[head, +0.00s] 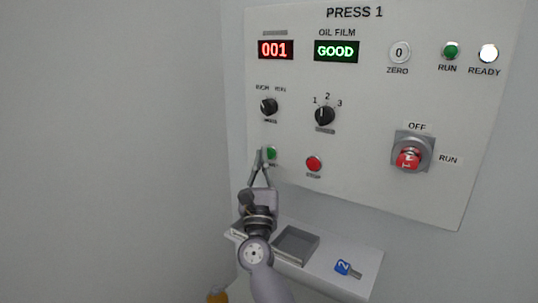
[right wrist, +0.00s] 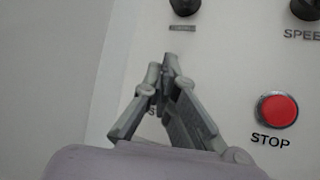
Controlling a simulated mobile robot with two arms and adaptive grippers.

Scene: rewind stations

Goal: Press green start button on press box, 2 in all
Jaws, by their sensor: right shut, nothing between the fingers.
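The press box (head: 440,120) is a pale panel marked PRESS 1 on the wall. Its green start button (head: 272,153) sits at the lower left, left of the red STOP button (head: 314,163). My right gripper (head: 262,153) is shut and empty, with its fingertips at the green button's left edge; I cannot tell whether they touch it. In the right wrist view the fingers (right wrist: 162,68) hide the green button, and the STOP button (right wrist: 277,110) shows to the right. The counter (head: 276,50) reads 001. My left gripper is not in view.
Below the panel, a shelf (head: 318,277) holds a grey open tray (head: 296,245) and a blue-tagged key (head: 345,268) marked 2. A rotary switch with a red tag (head: 409,157) is at right. The READY lamp (head: 488,53) is bright white. The oil film display (head: 336,51) reads GOOD.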

